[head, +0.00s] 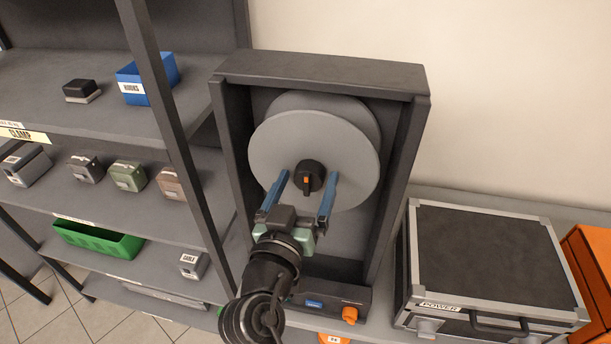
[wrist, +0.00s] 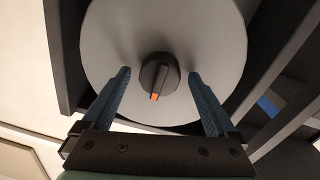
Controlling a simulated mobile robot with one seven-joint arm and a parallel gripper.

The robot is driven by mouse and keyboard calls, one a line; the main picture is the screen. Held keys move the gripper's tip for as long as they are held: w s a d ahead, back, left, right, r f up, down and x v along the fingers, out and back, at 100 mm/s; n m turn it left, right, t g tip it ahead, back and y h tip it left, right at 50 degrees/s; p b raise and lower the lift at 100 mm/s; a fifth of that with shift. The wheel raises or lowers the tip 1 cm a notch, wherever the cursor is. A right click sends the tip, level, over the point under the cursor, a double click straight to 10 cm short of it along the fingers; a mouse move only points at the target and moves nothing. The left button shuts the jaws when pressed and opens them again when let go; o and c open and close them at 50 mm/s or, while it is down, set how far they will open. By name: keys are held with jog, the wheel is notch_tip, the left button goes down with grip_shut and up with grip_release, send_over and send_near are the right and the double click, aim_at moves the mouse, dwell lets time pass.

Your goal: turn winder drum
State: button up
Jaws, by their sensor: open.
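The winder drum (head: 285,135) is a large grey disc inside a dark upright frame (head: 415,130). At its centre is a black knob (head: 309,176) with an orange mark. In the wrist view the drum (wrist: 120,40) fills the upper middle, and the knob (wrist: 158,76) has its orange mark at the lower edge. My gripper (head: 306,178) is open. Its two blue fingers point toward the drum, one on each side of the knob. In the wrist view the fingers (wrist: 159,75) stand clear of the knob. Whether the fingertips touch the drum face I cannot tell.
A base with an orange knob (head: 350,315) lies below the drum. A black case (head: 490,260) labelled POWER stands to the right, beside an orange box (head: 592,260). Shelves on the left hold a blue bin (head: 150,80), a green bin (head: 98,240) and several small parts.

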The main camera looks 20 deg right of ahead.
grip_shut()
dwell(0.6)
